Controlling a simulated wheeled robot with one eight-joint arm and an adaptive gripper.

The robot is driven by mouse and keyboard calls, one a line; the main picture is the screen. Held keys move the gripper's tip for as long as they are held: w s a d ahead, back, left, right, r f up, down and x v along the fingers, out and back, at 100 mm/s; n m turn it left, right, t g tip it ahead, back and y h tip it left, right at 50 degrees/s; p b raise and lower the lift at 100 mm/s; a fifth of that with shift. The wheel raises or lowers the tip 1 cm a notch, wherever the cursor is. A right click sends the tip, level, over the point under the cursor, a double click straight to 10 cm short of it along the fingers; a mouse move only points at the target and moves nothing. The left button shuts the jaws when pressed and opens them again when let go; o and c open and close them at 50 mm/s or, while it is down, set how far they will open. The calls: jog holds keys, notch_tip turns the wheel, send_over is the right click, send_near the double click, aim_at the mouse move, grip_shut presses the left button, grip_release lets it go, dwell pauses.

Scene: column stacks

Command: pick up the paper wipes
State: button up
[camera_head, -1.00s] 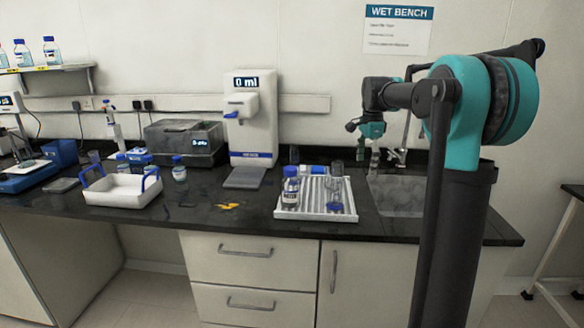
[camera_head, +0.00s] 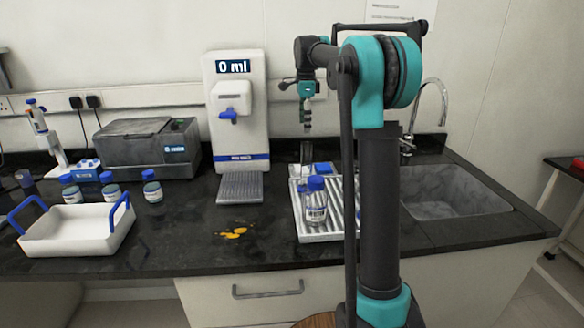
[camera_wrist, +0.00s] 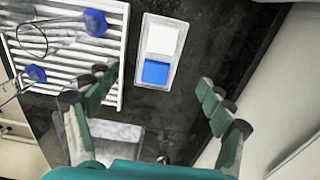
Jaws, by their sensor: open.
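A small white box with a white half and a blue half, which looks like the paper wipes (camera_wrist: 155,72), lies on the dark bench in the wrist view. In the head view a small blue patch (camera_head: 323,168) behind the bottle is probably the same box, mostly hidden. My gripper (camera_head: 307,126) hangs above the bench near the back of the ribbed tray. In the wrist view its fingers (camera_wrist: 157,98) are spread wide and empty, with the box beyond them, between and slightly above the tips in the picture. The box is not touched.
A white ribbed tray (camera_head: 337,228) holds a blue-capped bottle (camera_head: 316,205) and clear glassware. The sink (camera_head: 450,195) and tap lie to the right. A dispenser (camera_head: 238,110) stands left. Yellow scraps (camera_head: 234,233) lie on the bench.

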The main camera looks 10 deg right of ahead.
notch_tip(320, 180, down, 12)
jog(key=shift+r, duration=0.15)
jog(key=f, duration=0.4)
jog(key=shift+w+a, duration=0.25)
jog(key=shift+a, duration=0.1)
jog(key=shift+f, duration=0.6)
jog(key=shift+c, duration=0.5)
jog(key=c, duration=0.7)
